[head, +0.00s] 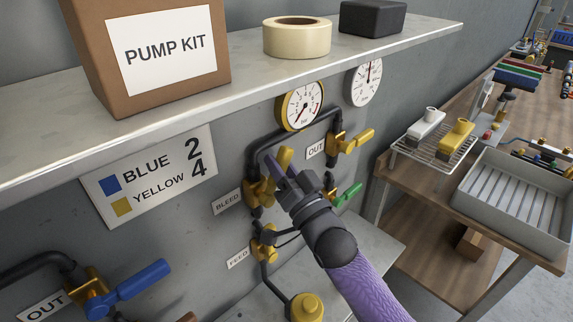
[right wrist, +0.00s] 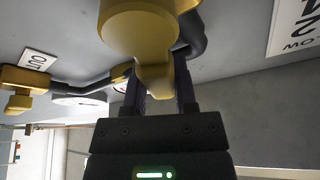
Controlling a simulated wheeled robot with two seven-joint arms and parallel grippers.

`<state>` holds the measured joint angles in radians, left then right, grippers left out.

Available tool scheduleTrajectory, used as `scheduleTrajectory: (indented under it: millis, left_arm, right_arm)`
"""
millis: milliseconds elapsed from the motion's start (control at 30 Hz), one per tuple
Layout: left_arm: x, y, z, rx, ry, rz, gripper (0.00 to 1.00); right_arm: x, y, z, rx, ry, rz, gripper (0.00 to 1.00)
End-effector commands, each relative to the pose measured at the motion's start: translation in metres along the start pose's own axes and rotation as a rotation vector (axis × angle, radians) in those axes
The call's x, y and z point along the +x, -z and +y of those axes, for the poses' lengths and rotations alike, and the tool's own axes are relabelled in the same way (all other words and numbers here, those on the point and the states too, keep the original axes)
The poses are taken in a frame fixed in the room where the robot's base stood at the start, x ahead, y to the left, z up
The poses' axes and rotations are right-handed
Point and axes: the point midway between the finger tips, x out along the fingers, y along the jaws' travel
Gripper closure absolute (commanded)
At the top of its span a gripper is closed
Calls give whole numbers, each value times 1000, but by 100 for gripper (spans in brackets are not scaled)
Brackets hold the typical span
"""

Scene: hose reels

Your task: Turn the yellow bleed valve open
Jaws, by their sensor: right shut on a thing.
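The yellow bleed valve (head: 257,193) is on the grey wall panel, right beside the BLEED label (head: 227,202). Its yellow lever (head: 285,158) points up in the head view. My right gripper (head: 278,170) is shut on this lever, with its dark fingers on either side of it. In the right wrist view the lever (right wrist: 155,80) comes down between the two fingers (right wrist: 159,92). The fingers and wrist hide part of the valve in the head view. My left gripper is not in view.
A yellow OUT lever (head: 357,139) and a green lever (head: 347,195) are close on the right. A yellow-rimmed gauge (head: 300,106) and a shelf (head: 240,78) are above. A FEED valve (head: 264,240) is below. A blue lever (head: 144,279) is at lower left.

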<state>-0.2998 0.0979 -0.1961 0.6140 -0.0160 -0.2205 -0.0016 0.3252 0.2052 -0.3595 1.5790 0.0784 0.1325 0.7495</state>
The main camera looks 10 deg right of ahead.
Motion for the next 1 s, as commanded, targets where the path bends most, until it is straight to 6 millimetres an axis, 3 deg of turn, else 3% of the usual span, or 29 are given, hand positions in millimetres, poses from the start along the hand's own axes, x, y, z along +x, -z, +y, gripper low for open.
scheduleTrajectory:
  millis: [500,1000]
  left_arm:
    - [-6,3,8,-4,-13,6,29]
    - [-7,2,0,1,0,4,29]
  right_arm:
    - [-2,-6,-26,-358,148,-3,100]
    - [-4,-10,-32,-466,193,-5,100]
